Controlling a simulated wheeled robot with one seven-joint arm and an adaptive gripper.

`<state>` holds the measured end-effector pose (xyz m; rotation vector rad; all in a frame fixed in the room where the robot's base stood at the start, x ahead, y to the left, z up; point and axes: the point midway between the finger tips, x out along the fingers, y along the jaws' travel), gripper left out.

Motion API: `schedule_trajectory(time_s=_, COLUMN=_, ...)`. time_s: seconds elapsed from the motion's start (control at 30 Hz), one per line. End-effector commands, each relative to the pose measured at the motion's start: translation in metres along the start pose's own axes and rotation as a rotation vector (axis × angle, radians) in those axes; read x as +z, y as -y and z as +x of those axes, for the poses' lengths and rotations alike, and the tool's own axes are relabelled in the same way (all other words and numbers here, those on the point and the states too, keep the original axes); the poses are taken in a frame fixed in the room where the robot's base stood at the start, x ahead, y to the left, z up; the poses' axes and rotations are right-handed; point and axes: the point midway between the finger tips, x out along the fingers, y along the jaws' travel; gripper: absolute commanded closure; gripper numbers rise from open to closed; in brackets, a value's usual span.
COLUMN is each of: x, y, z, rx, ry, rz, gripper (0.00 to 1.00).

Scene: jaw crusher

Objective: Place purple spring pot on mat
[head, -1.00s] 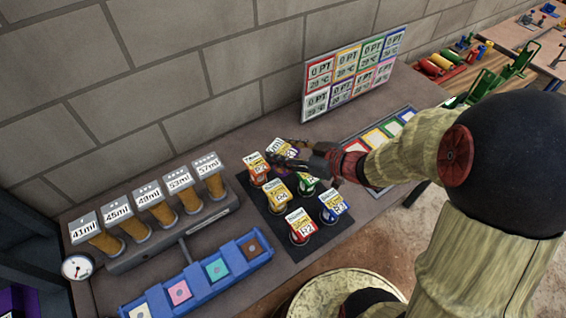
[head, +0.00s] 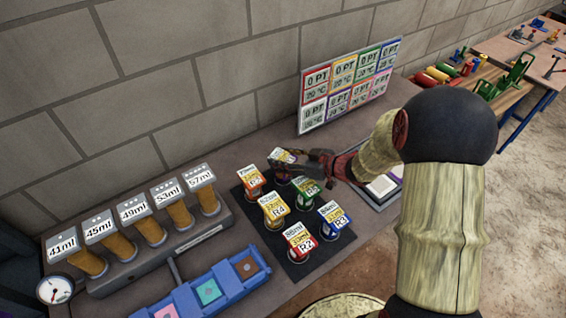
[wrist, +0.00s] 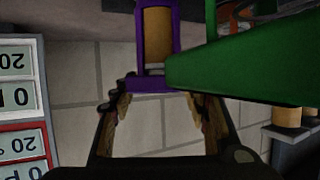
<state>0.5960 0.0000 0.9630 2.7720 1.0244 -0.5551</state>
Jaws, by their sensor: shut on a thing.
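The purple spring pot (head: 282,156) is at the back corner of the dark mat (head: 263,238) in the head view. It also shows in the wrist view (wrist: 157,40) as a purple frame around a tan cylinder. My gripper (head: 297,157) reaches it from the right and is shut on it. In the wrist view the finger pads (wrist: 162,100) stand on either side of its near end. I cannot tell whether the pot's base touches the mat.
On the mat stand orange (head: 250,180), yellow (head: 272,208), green (head: 306,190), red (head: 299,240) and blue (head: 333,216) pots. The green one is very close to my gripper. A marked panel (head: 349,85) stands behind; a blue rack (head: 215,285) is in front.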

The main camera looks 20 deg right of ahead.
Motion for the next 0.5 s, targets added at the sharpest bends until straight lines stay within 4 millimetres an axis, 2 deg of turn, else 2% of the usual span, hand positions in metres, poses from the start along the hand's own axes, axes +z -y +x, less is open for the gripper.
schedule_trajectory(time_s=0.07, x=0.0067, y=-0.0008, z=0.0033, rx=0.001, ry=-0.002, rz=-0.002, gripper=0.86)
schedule_trajectory(time_s=0.43, x=0.0082, y=-0.0007, z=0.0037, rx=0.001, ry=-0.002, rz=-0.002, gripper=0.86)
schedule_trajectory(time_s=0.47, x=0.0085, y=-0.0005, z=0.0037, rx=0.001, ry=-0.001, rz=-0.002, gripper=0.53)
schedule_trajectory(time_s=0.5, x=0.0083, y=-0.0005, z=0.0036, rx=0.001, ry=-0.001, rz=-0.002, gripper=0.5)
